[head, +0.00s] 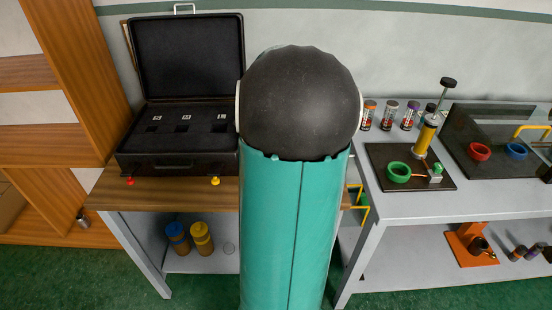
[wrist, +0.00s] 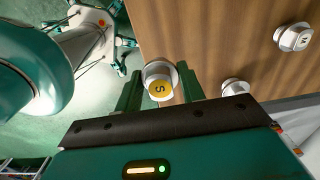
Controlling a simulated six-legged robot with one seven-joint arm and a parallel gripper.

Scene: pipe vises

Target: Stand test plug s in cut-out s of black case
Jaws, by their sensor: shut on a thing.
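Test plug s (wrist: 160,82), a pale round plug with a yellow top marked S, is between the two green fingers of my gripper (wrist: 159,92) in the wrist view. The gripper is shut on it, above or near a brown wooden top. The black case (head: 165,163) stands open on the wooden bench at the left of the head view, its lid (head: 190,55) upright. Its dark insert has several cut-outs with small white labels (head: 186,117), too small to read surely. My arm hides the gripper and plug in the head view.
In the wrist view, a plug marked M (wrist: 293,38) and another pale plug (wrist: 235,88) stand on the wooden top (wrist: 225,40). A grey bench (head: 420,205) with vises and cans is at right.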

